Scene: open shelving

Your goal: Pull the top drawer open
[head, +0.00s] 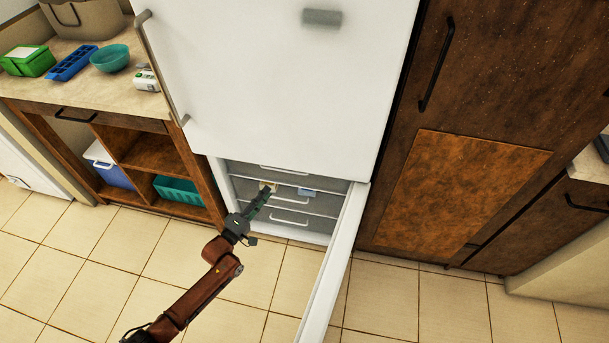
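The lower compartment of a white fridge is open and shows several grey drawers with white handles. The top drawer (325,180) sits at the upper part of the opening, just under the big white door, and looks shut. Its pale handle (283,171) is partly tucked under that door's edge. My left gripper (267,190) reaches up to the drawer fronts from below, a little below and left of the top handle. Its fingers are small and seen end-on, so I cannot tell whether they are open or touching anything. My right gripper is out of view.
The open lower door (335,265) swings out right of my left arm. A small blue item (306,191) and a yellowish item (268,184) show near the drawers. A wooden shelf unit (150,150) stands left; brown cabinets (460,190) stand right. Tiled floor in front is clear.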

